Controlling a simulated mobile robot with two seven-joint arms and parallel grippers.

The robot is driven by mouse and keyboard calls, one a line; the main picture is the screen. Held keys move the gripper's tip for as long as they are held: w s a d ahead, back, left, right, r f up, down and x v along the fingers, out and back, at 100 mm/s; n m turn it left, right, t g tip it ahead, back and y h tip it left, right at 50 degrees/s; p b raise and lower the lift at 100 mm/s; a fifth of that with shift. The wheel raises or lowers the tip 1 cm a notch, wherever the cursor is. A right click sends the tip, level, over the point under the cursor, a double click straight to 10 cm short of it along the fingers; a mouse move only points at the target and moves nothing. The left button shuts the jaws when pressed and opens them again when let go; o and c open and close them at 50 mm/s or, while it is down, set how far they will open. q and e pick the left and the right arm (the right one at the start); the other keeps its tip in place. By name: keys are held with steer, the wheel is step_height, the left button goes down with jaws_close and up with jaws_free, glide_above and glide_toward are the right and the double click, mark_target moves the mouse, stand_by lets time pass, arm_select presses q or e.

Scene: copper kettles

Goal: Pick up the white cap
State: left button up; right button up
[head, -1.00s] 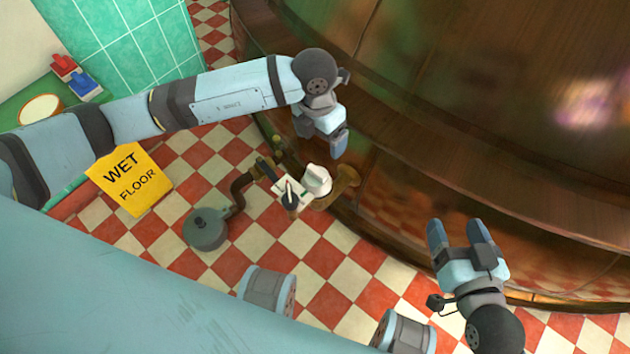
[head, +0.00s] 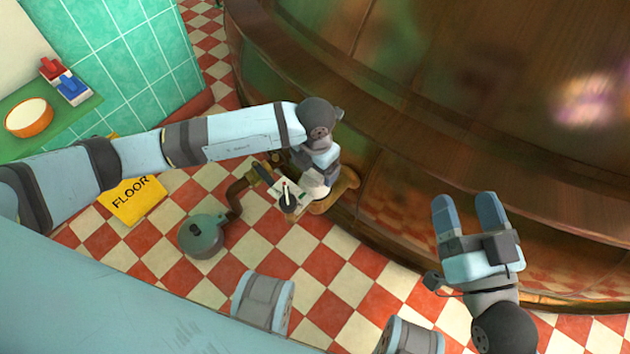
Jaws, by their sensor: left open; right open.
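The white cap (head: 314,184) sits at the base of the large copper kettle, beside a small white card or tray with dark items on it. My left gripper (head: 318,165) is directly above the cap and overlaps its upper part in the head view. Its fingers are mostly hidden, and I cannot tell whether they touch the cap. It is open. My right gripper (head: 472,215) is open and empty, in front of the kettle at the right, well away from the cap.
The copper kettle (head: 420,130) fills the upper right. A grey-green round vessel (head: 202,236) with a brown pipe lies left of the cap. A yellow wet-floor sign (head: 135,200) stands under my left arm. A green shelf (head: 70,112) holds a bowl (head: 28,117).

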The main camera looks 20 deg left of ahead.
mark_target(314, 171)
arm_select(q)
step_height(314, 171, down, 2)
steer(key=shift+f, duration=0.15)
steer(key=c, duration=1)
steer(key=shift+o, duration=0.2)
arm_select(e)
steer(key=shift+s+a+r+t+y, duration=0.1)
steer(key=shift+a+r+t+y, duration=0.15)
steer(key=shift+r, duration=0.25)
arm_select(q)
steer(key=shift+r, duration=0.45)
step_height(314, 171, up, 19)
steer(key=p, duration=0.5)
arm_select(e)
steer(key=d+f+g+h, duration=0.3)
steer(key=f+g, duration=0.1)
steer(key=f, duration=0.5)
steer(key=shift+s+d, duration=0.3)
arm_select(q)
steer(key=shift+a, duration=0.1)
arm_select(e)
steer(key=shift+h, duration=0.25)
